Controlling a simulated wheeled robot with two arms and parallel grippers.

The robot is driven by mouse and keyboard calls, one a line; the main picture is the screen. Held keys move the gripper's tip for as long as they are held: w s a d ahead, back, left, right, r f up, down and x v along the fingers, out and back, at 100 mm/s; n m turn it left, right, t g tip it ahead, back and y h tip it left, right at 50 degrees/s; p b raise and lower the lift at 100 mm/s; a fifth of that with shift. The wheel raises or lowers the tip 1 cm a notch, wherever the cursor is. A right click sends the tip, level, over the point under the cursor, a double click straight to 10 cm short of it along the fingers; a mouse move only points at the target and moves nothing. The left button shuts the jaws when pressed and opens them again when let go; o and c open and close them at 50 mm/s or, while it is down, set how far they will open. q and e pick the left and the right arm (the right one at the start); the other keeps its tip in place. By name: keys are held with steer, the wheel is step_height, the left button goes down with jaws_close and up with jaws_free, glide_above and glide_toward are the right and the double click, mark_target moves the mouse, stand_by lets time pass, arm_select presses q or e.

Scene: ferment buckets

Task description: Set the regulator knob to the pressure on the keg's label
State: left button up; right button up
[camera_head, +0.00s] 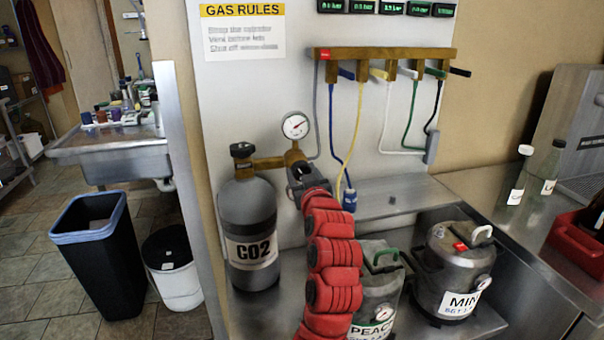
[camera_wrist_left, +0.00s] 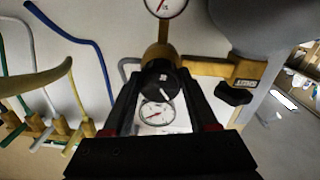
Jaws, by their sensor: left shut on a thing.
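The brass regulator (camera_head: 268,163) sits on the grey CO2 cylinder (camera_head: 248,225), with a round white gauge (camera_head: 296,125) above it. My left gripper (camera_head: 302,176) is at the regulator's front; its red arm hides much of what lies behind. In the left wrist view, the gripper (camera_wrist_left: 158,92) is shut on the black regulator knob (camera_wrist_left: 160,77), which has a white mark. A second small dial (camera_wrist_left: 157,113) shows between the fingers. The PEACH keg (camera_head: 378,279) is partly hidden by my arm. The MINT keg (camera_head: 455,260) has a label with small "SET" print, its figure unreadable here.
A brass manifold (camera_head: 385,54) with coloured hoses hangs on the wall, under several green displays (camera_head: 390,8). Two bottles (camera_head: 545,170) and a red crate (camera_head: 580,240) stand on the right counter. A black bin (camera_head: 98,265) stands at left.

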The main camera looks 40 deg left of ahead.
arm_select(q)
steer(key=shift+c, duration=1.1)
steer(key=shift+f+m+p, duration=0.1)
steer(key=shift+m+p, duration=0.25)
steer(key=shift+m, duration=1.35)
steer(key=o, duration=1.4)
steer(key=shift+c, duration=0.2)
steer(key=b+v, duration=0.1)
steer(key=v, duration=1.6)
steer(key=shift+s, duration=0.25)
steer(key=shift+d, duration=0.15)
